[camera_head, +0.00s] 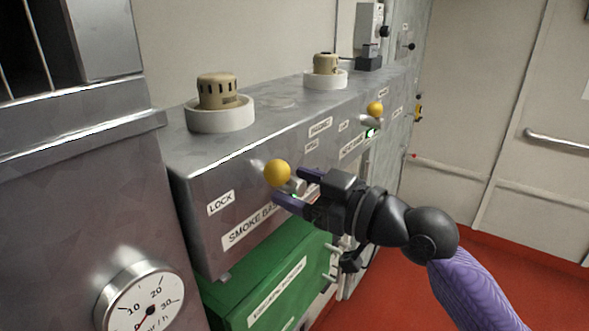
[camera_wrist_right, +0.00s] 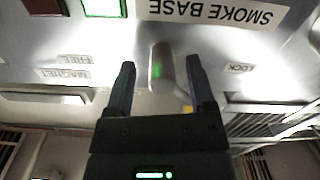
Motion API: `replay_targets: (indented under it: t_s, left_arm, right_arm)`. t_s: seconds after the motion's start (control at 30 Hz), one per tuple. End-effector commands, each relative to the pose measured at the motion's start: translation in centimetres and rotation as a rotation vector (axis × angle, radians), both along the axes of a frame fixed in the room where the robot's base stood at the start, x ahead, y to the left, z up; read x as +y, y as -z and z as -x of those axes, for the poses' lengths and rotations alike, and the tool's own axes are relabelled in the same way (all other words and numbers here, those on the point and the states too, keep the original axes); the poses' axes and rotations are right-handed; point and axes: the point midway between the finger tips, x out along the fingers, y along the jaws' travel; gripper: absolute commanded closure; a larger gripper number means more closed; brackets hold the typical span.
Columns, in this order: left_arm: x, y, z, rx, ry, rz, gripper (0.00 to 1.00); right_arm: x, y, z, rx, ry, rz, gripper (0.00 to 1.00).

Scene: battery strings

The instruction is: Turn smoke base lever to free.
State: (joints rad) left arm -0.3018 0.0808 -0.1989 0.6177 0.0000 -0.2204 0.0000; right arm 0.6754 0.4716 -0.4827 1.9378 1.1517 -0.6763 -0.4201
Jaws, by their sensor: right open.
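The smoke base lever shows in the head view as a yellow ball knob (camera_head: 277,173) on a short metal shaft, on the front of a grey metal box above the SMOKE BASE label (camera_head: 250,226). The knob is on the side toward the LOCK label (camera_head: 221,202). My right gripper (camera_head: 288,185) is open at the lever, its fingers pointing at the panel. In the right wrist view the metal lever shaft (camera_wrist_right: 161,68) lies between the two open fingers; I cannot tell whether they touch it. The FREE label (camera_wrist_right: 75,59) is on the opposite side from LOCK (camera_wrist_right: 240,68). My left gripper is not in view.
A second yellow-knobbed lever (camera_head: 375,109) is farther along the same panel. Two beige detectors (camera_head: 219,92) (camera_head: 327,64) stand on top in white rings. A green box (camera_head: 265,285) is below, and a round gauge (camera_head: 147,300) is at lower left. Red floor is open at right.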

Motion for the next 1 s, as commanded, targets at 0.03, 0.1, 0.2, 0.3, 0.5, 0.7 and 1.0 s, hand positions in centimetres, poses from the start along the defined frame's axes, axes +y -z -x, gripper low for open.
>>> replay_targets:
  t_s: [0.03, 0.1, 0.2, 0.3, 0.5, 0.7, 1.0]
  left_arm:
    - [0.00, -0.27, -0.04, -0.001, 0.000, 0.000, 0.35]
    - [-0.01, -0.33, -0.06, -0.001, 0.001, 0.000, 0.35]
    - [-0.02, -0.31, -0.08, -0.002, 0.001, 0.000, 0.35]
    - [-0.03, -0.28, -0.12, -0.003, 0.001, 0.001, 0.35]
    - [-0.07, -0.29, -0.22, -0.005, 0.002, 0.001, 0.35]
    - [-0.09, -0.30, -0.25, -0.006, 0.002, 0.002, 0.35]
    - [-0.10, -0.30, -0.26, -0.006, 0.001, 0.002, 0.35]
  right_arm:
    - [0.40, -0.11, -0.22, 0.002, -0.001, -0.001, 0.30]
    - [0.69, -0.02, -0.43, 0.001, -0.001, 0.000, 0.30]
    - [0.81, 0.07, -0.54, 0.001, 0.000, 0.002, 0.30]
    - [0.79, 0.11, -0.53, 0.001, 0.000, 0.002, 0.30]
    - [0.77, 0.10, -0.53, 0.001, 0.000, 0.001, 0.62]
    - [0.76, 0.10, -0.52, 0.001, 0.000, 0.000, 1.00]
    - [0.74, 0.08, -0.52, 0.001, 0.000, 0.000, 1.00]
